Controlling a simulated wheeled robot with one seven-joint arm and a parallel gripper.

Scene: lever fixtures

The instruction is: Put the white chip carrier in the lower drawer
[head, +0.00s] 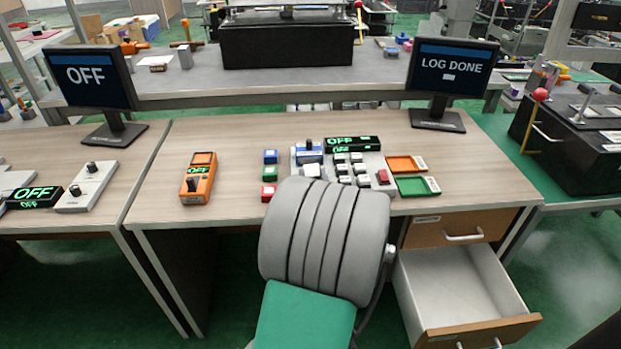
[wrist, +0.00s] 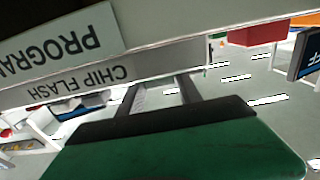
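The lower drawer (head: 435,283) is pulled open at the right of the desk in the head view; its visible inside is pale and empty. A small white piece (head: 311,171) sits below the blue part of the console, partly behind my arm; I cannot tell whether it is the white chip carrier. My gripper shows in the wrist view (wrist: 158,92) with its two dark fingers apart. Their tips go out of sight behind a grey panel edge marked "CHIP FLASH" (wrist: 85,85), so whether they hold anything is unclear. In the head view my arm hides the gripper.
The upper drawer (head: 456,231) is shut above the open one. The desk carries an orange handheld device (head: 198,178), blue, green and red blocks, a console display reading "OFF" (head: 352,144), an orange tray (head: 406,163) and a green tray (head: 418,187). A monitor (head: 450,68) reads "LOG DONE".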

